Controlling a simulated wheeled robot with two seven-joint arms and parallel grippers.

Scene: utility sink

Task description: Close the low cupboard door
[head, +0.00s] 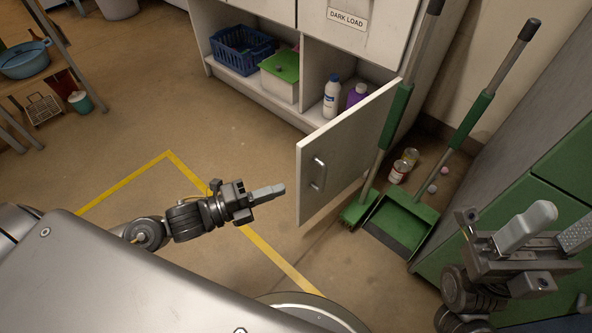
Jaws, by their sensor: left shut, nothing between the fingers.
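The low cupboard door (347,148) is white and stands open, swung out from the white cabinet (270,98) toward me. My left gripper (277,190) is shut and empty. In the picture it is just left of the door's near edge, pointing at it, with a small gap between. My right gripper (550,228) is at the lower right, its two fingers apart with nothing between them, well away from the door.
The open compartment holds a white bottle (331,97) and a purple bottle (357,93). A blue basket (242,50) and green-lidded box (281,77) sit left. Floor left of the door is clear.

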